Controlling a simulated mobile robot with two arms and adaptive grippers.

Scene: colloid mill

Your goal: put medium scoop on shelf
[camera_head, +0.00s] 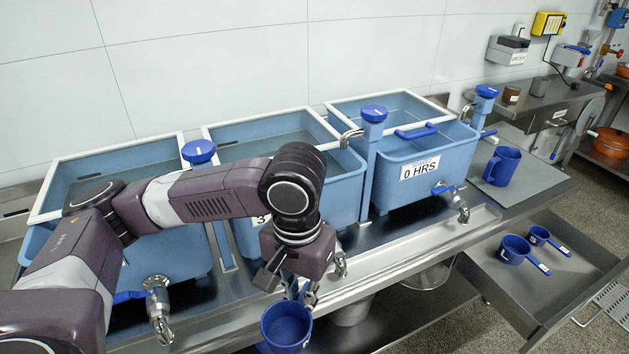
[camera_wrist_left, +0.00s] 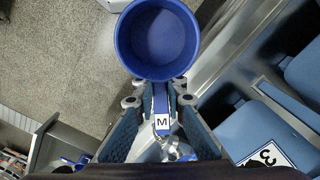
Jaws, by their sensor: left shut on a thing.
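The medium scoop is a blue cup with a handle marked M. In the head view the scoop (camera_head: 286,326) hangs at the bottom centre, in front of the counter edge. My left gripper (camera_head: 300,290) is shut on its handle. In the left wrist view the scoop (camera_wrist_left: 157,38) points away from the gripper (camera_wrist_left: 158,100), with its handle between the fingers. Its cup looks empty. My right gripper is in neither view. I cannot clearly tell which surface is the shelf; a grey metal shelf (camera_head: 400,330) shows below the counter.
Three blue tanks (camera_head: 410,158) stand along the counter, with taps (camera_head: 462,207) at the front. A blue jug (camera_head: 502,166) stands at the right. An open drawer (camera_head: 490,270) holds two smaller blue scoops (camera_head: 515,248). Open floor shows beyond the scoop in the wrist view.

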